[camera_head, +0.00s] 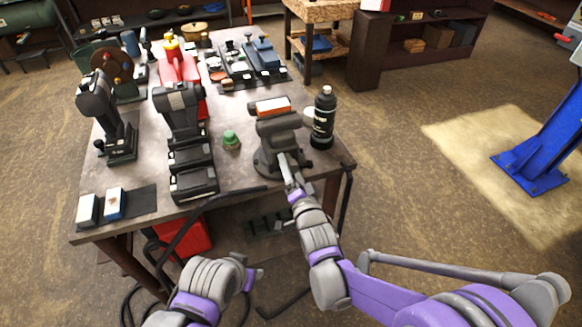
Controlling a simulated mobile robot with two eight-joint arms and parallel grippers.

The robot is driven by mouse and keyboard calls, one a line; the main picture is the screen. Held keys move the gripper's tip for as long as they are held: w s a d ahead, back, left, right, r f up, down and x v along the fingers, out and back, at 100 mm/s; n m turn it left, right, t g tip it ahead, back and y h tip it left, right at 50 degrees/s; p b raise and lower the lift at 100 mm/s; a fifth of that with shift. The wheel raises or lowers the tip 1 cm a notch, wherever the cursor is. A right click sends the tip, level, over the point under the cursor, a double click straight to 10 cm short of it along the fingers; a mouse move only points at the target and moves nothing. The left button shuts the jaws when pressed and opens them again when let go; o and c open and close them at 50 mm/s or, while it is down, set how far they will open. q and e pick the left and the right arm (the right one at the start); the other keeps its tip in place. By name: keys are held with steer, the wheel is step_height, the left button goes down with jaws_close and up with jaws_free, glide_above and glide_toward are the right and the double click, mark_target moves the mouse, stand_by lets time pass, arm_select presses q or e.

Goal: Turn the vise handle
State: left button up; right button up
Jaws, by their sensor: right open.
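The vise (277,134) is a dark grey bench vise on the front right part of the workbench, with an orange and white block (273,106) at its top. My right gripper (286,166) is at the front of the vise, where the handle would be. The gripper covers that area, so I cannot tell the handle apart or whether the fingers touch it. The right gripper is open. My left gripper (254,278) is low in front of the bench, apart from the vise. Its fingers are too small and dark to tell whether they are open.
A black bottle (323,118) stands close to the right of the vise. A green object (231,140) and black power tools (182,110) are to its left. The workbench (140,178) has bare top at its front. A blue metal post (545,150) stands far right, with open floor between.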

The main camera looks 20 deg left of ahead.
jaws_close()
stand_by(0.4)
steer(key=n+b, duration=0.2)
steer(key=n, duration=0.1)
steer(key=shift+f+n, duration=0.15)
steer(key=shift+n, duration=0.25)
steer(key=n+b, duration=0.1)
steer(key=n, duration=0.3)
steer(key=shift+d+n+b, duration=0.1)
steer(key=shift+n+b, duration=0.25)
steer(key=shift+n, duration=0.05)
steer(key=n+b, duration=0.1)
steer(key=n, duration=0.3)
steer(key=shift+n+y, duration=0.4)
steer(key=n+b, duration=0.1)
steer(key=n, duration=0.4)
steer(key=shift+y, duration=0.4)
steer(key=shift+w, duration=0.1)
